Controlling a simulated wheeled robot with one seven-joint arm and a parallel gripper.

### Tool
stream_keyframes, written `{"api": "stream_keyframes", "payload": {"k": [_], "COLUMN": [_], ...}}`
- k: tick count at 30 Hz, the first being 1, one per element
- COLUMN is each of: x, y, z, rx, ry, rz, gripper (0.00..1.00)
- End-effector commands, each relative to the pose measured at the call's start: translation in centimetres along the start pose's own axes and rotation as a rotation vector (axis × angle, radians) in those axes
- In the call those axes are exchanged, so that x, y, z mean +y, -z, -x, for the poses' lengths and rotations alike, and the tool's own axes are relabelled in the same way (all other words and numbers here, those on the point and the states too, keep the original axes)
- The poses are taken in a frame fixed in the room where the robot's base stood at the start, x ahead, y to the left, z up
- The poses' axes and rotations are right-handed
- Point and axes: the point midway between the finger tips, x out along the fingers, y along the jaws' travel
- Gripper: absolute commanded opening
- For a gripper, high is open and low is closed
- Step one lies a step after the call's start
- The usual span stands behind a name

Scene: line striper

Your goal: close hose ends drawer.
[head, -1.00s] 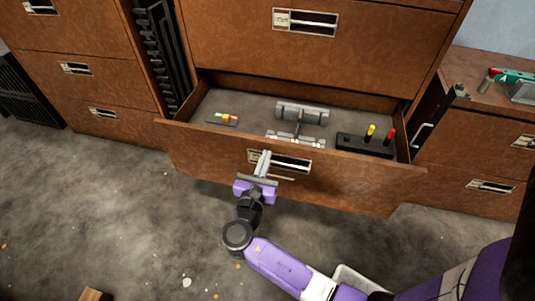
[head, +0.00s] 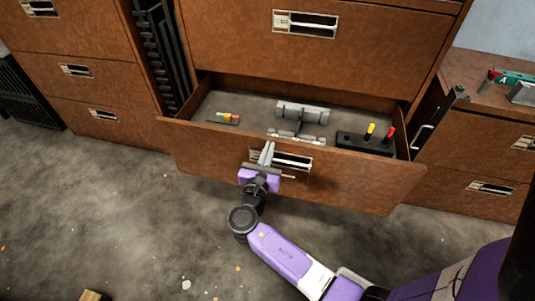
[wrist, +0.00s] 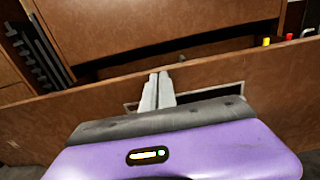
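The open drawer (head: 345,183) is the brown lower one in the middle cabinet; its label is too small to read, so I cannot confirm it as the hose ends drawer. It stands pulled well out. Its front has a metal handle plate (head: 297,162). The drawer front also shows in the wrist view (wrist: 75,112). My gripper (head: 268,146) is at the front face, at the left part of the handle plate. In the wrist view its two grey fingers (wrist: 159,76) lie side by side with nothing visible between them. Whether they touch the front is unclear.
In the drawer are a grey metal fitting (head: 302,113), a black block (head: 362,145) with red and yellow pegs, and a small colored item (head: 226,118). A closed drawer (head: 240,40) is above. Cabinets stand on both sides. The floor (head: 100,220) in front is mostly clear.

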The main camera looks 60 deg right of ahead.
Motion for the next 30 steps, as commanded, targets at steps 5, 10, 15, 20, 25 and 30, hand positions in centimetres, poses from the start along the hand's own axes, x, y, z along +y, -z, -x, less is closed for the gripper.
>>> {"api": "stream_keyframes", "payload": {"k": [5,10,15,20,25,30], "x": [-0.2,-0.2,-0.2,-0.2,-0.2,-0.2], "y": [-0.1,-0.1,0.0,0.1,0.1,0.2], "z": [-3.1,-6.3,-9.6,-12.6,-15.9,-19.1], "rx": [-0.001,0.000,-0.001,-0.001,-0.002,-0.001], "ry": [0.006,0.007,0.007,0.007,0.007,0.007], "rz": [-0.002,-0.002,-0.002,-0.002,-0.003,-0.003], "gripper": [0.00,0.00,0.00,0.00,0.00,0.00]}}
